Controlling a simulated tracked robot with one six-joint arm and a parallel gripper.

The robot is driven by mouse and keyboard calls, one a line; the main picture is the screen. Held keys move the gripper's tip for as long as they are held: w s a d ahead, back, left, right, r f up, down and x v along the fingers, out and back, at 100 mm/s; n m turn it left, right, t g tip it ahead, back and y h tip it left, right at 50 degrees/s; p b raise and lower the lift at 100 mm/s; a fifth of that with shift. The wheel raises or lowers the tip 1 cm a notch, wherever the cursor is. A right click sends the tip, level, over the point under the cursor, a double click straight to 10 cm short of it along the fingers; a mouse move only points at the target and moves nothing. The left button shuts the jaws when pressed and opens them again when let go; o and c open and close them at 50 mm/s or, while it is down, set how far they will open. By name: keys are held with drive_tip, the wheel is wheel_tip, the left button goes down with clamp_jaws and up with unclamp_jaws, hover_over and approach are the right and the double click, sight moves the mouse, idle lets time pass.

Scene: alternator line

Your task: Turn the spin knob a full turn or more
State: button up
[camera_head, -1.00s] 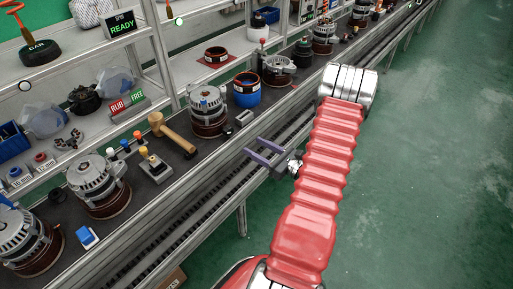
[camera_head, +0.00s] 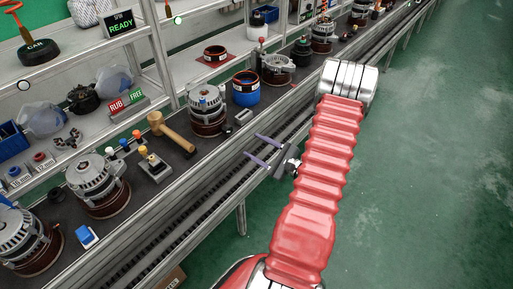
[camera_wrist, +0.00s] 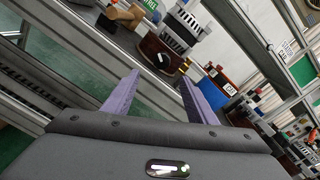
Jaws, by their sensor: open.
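My gripper (camera_head: 252,145) is open and empty, out past the bench's front rail and apart from the alternator. Its two purple fingers stand apart in the wrist view (camera_wrist: 160,76), with nothing between them.
More alternators (camera_head: 97,184) line the bench. A RUB/FREE sign (camera_head: 127,106) stands behind. A metal rail (camera_head: 205,182) edges the bench; the green floor (camera_head: 440,150) is clear.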

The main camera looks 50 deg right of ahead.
sight(230, 131)
drive_tip(key=shift+r, duration=0.2)
drive_tip(key=m, duration=0.2)
drive_tip(key=s+m, duration=0.1)
drive_tip(key=m, duration=0.1)
drive_tip(key=s+m, duration=0.1)
drive_tip(key=m, duration=0.1)
drive_tip(key=shift+d+f+m, duration=0.25)
drive_tip(key=shift+m, duration=0.15)
drive_tip(key=shift+w, duration=0.15)
drive_tip(key=w, duration=1.3)
drive_tip(key=shift+w+a, duration=0.35)
drive_tip(key=shift+a, duration=0.05)
drive_tip(key=shift+c, duration=0.2)
drive_tip(key=c, duration=1)
